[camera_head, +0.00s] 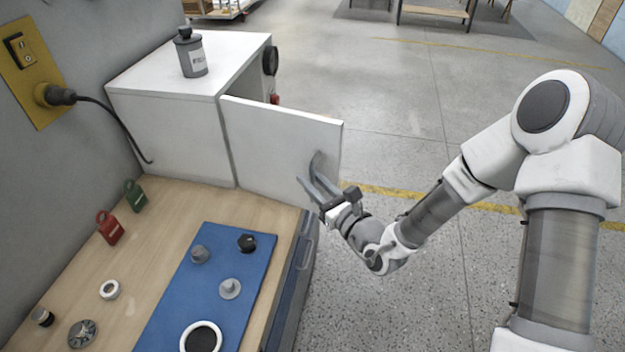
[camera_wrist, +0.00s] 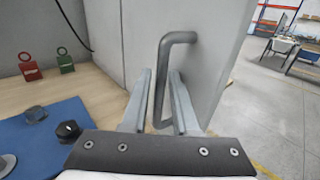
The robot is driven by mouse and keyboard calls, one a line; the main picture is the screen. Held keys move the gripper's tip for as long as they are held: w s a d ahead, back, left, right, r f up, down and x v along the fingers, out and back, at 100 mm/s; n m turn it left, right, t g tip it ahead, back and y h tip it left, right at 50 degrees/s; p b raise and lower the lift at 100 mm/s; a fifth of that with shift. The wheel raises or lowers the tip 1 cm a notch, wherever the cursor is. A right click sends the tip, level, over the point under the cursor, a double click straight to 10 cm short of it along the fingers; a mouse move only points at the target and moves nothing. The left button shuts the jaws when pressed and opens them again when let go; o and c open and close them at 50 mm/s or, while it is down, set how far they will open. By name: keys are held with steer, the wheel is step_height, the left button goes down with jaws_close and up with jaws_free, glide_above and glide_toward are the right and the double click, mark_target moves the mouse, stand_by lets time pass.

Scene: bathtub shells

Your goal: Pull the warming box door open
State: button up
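The warming box (camera_head: 165,135) is a white box at the back of the bench. Its door (camera_head: 270,140) stands ajar, swung out towards the right, and also fills the middle of the wrist view (camera_wrist: 205,55). A grey bar handle (camera_wrist: 178,38) is on the door; in the head view it is partly hidden by my gripper (camera_head: 308,174). In the wrist view my gripper (camera_wrist: 160,78) has a finger on each side of the handle's upright bar, with a gap between the fingers. I cannot tell whether either finger touches the bar.
A grey bottle (camera_head: 191,55) stands on the box. Red (camera_head: 109,228) and green (camera_head: 134,196) padlock-like tags and a blue mat (camera_head: 185,285) with small parts are on the bench. A black cable (camera_head: 115,115) runs beside the box. Floor right of the bench is open.

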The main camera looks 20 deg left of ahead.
steer(key=shift+s+d, duration=0.2)
steer(key=shift+d, duration=0.25)
steer(key=p+v, duration=0.7)
steer(key=v, duration=0.9)
steer(key=shift+s+p, duration=0.3)
steer(key=shift+d, duration=0.1)
